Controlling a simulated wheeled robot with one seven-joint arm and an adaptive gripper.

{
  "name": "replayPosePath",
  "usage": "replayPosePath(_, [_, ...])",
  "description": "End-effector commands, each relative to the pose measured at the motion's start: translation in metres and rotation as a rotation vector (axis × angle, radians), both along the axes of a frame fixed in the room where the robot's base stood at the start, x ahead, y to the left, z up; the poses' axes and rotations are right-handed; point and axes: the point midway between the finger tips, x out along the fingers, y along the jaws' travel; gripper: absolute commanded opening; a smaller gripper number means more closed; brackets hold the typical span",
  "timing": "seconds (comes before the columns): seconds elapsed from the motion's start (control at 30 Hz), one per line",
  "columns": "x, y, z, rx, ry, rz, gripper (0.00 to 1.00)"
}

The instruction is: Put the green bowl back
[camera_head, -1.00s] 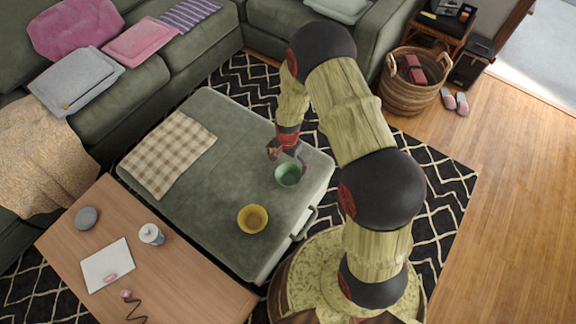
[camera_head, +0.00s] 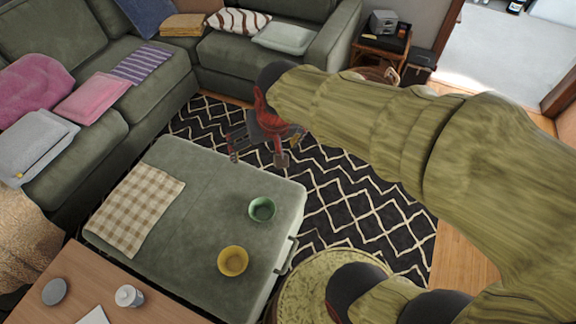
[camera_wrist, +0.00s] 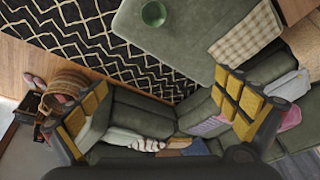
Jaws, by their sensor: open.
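The green bowl (camera_head: 262,209) stands upright on the grey-green ottoman (camera_head: 205,235), close to its right side. It also shows near the top of the wrist view (camera_wrist: 153,14). My gripper (camera_head: 256,157) is open and empty. It is raised in the air beyond the ottoman's far edge, apart from the bowl. In the wrist view its yellow-padded fingers (camera_wrist: 165,112) are spread wide with nothing between them.
A yellow bowl (camera_head: 233,261) sits nearer on the ottoman, beside the green one. A checkered cloth (camera_head: 138,211) covers its left part. A wooden table (camera_head: 100,290) with a white jar (camera_head: 129,296) is at lower left. Patterned rug (camera_head: 345,195) lies clear to the right.

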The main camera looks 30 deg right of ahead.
Motion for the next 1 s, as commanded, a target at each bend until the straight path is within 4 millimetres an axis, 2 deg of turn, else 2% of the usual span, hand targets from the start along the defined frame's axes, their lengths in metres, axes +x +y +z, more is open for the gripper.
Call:
replayPosePath(0.03, [-0.019,0.0,0.017,-0.014,-0.032,0.035,1.0])
replayPosePath(0.2, [-0.073,0.0,0.045,-0.064,-0.092,0.148,1.0])
replayPosePath(0.3, [-0.094,0.0,0.052,-0.086,-0.115,0.192,1.0])
replayPosePath(0.4, [-0.107,0.0,0.055,-0.099,-0.126,0.218,1.0])
replayPosePath(1.0, [-0.111,0.0,0.056,-0.105,-0.129,0.228,1.0])
